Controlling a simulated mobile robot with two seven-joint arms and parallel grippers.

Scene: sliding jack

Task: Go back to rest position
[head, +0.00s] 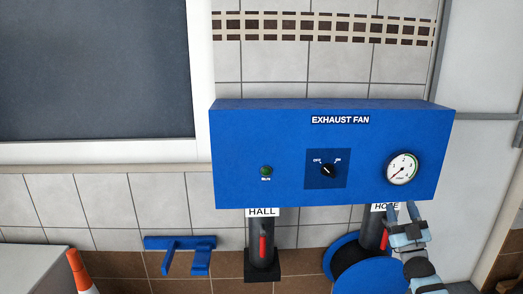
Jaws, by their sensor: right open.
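My right gripper (402,212) is at the lower right of the head view, with its fingers pointing up. It is open and looks empty. It shows in front of the HOSE pipe (371,234) and partly covers the HOSE label, just below the blue EXHAUST FAN panel (230,150). I cannot tell whether it touches the pipe or its red handle (384,240). My left gripper is out of view.
The panel carries a green lamp (266,170), a black OFF/ON knob (328,170) and a round gauge (402,169). The HALL pipe (256,228) has a red handle. A blue wall bracket (180,243) and an orange cone (78,270) are at left. A blue reel (340,255) stands beside my gripper.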

